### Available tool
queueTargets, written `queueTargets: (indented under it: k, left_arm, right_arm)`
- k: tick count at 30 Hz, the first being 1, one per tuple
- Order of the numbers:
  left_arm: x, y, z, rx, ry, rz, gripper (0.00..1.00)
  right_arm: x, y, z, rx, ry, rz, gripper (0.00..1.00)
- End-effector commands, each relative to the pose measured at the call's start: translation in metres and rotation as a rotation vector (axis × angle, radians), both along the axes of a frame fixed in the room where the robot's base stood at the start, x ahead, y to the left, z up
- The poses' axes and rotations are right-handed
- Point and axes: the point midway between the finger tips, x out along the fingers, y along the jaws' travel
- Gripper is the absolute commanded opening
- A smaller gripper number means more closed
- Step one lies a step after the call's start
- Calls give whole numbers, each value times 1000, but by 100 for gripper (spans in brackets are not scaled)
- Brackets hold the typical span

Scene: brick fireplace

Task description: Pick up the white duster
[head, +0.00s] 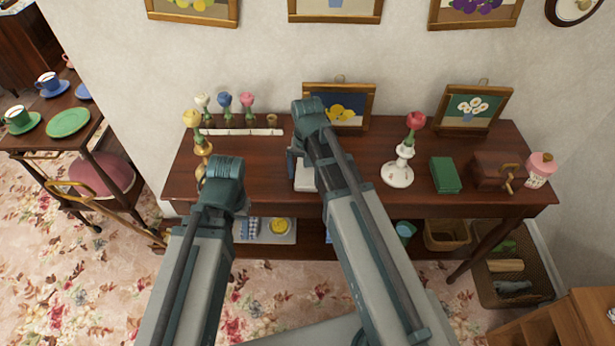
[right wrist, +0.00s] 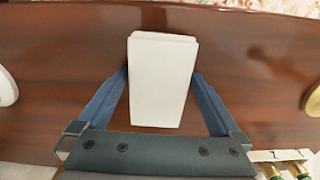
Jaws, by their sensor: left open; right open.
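The white duster, a plain white block (head: 305,178), lies on the dark wooden side table (head: 360,180), partly hidden by my right arm in the head view. In the right wrist view the white block (right wrist: 162,85) sits between the fingers of my right gripper (right wrist: 160,76). That gripper is open, with one finger close along each side of the block; I cannot tell whether they touch it. My left gripper (head: 222,185) is open over the table's left part, close to a gold candlestick. Its fingers are mostly hidden behind the wrist.
The gold candlestick (head: 203,148) with a yellow flower stands at the left. A white candlestick (head: 398,173) with a red flower, a green box (head: 445,175), a wooden box (head: 496,169) and a pink-topped jar (head: 540,170) stand at the right. Framed pictures and flower holders line the back.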

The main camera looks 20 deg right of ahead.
Motion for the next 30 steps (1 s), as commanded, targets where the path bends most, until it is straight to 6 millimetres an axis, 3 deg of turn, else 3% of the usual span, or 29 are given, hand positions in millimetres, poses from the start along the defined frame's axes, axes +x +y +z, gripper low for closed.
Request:
queueTargets:
  k: [4,16,30]
  left_arm:
    - [0,0,1,0,0,0,50]
    - [0,0,1,0,0,0,50]
    - [0,0,11,0,0,0,50]
  right_arm:
    - [0,0,1,0,0,0,100]
    - [0,0,1,0,0,0,30]
    - [0,-1,11,0,0,0,29]
